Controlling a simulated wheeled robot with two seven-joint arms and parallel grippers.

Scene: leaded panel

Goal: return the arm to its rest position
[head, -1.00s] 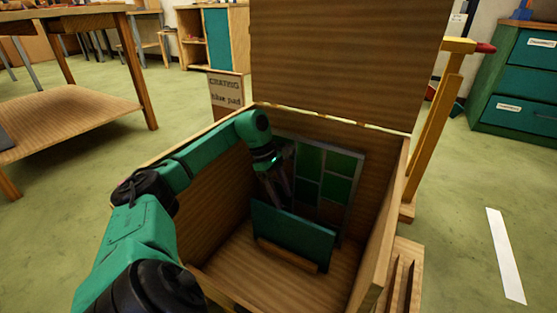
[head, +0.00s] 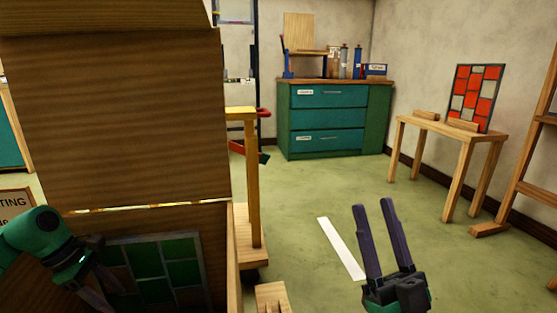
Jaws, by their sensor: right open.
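My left gripper (head: 100,285) is at the lower left, inside the open wooden box, in front of the left part of a leaded panel with green panes (head: 145,259). The panel stands upright against the box's back wall. Its lower part is cut off by the picture edge, and I cannot tell whether the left gripper's fingers are apart. My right gripper (head: 373,206) is at the lower right, with its two dark fingers pointing up and apart. It is empty, over open floor to the right of the box.
The raised wooden lid (head: 115,120) blocks the left side. A yellow wooden post (head: 252,180) stands just right of the box. Further back are a teal drawer cabinet (head: 325,118) and a small table (head: 468,138) bearing a red-and-white panel (head: 484,92). A white strip (head: 340,248) lies on clear green floor.

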